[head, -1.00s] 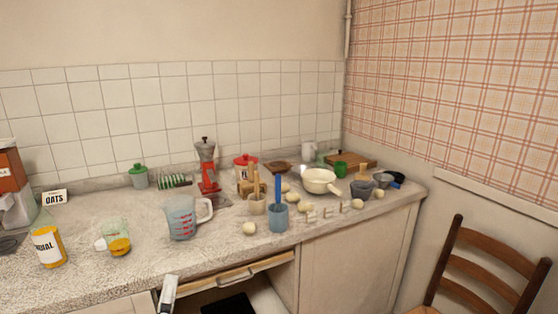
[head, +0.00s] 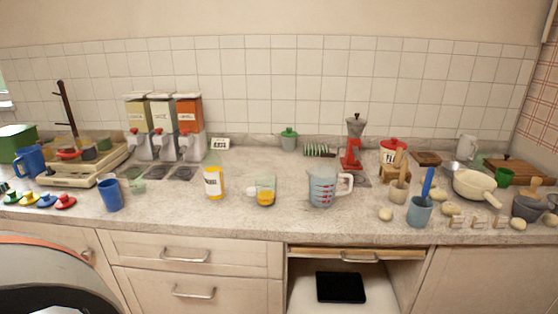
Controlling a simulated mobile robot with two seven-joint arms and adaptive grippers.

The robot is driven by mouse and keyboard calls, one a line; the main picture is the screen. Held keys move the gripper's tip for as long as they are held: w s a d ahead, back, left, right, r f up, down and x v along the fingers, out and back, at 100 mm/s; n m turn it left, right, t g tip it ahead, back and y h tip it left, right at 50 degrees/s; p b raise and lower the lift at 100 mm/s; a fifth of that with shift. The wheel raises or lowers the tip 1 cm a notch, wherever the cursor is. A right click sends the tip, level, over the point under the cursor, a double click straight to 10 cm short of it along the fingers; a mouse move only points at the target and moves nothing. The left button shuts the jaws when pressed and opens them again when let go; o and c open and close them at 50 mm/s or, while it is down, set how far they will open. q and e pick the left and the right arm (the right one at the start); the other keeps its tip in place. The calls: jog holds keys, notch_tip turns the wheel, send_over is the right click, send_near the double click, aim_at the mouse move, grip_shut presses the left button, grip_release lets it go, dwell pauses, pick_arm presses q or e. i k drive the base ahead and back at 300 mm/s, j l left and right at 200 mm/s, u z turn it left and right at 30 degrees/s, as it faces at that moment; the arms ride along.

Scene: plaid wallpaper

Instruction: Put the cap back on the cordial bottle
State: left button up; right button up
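The cordial bottle (head: 213,183) stands upright on the counter, left of the middle of the head view. It is yellow with a white label. To its right is a clear glass vessel (head: 266,187) with yellow-orange liquid in its lower part. A small pale round piece (head: 251,190) sits at the left side of that vessel; it is too small to tell whether it is the cap. I cannot clearly make out the bottle's mouth. Neither of my grippers is in view.
A measuring jug (head: 322,188) stands right of the glass vessel. Dispensers (head: 163,128) and an OATS label (head: 220,143) are behind the bottle. A blue cup (head: 110,195) is at left. The right side is crowded, with a blue-grey pot (head: 419,211). The counter front (head: 240,226) near the bottle is clear.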

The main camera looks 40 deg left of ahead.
aim_at(212, 166)
jog(key=u, duration=1.55)
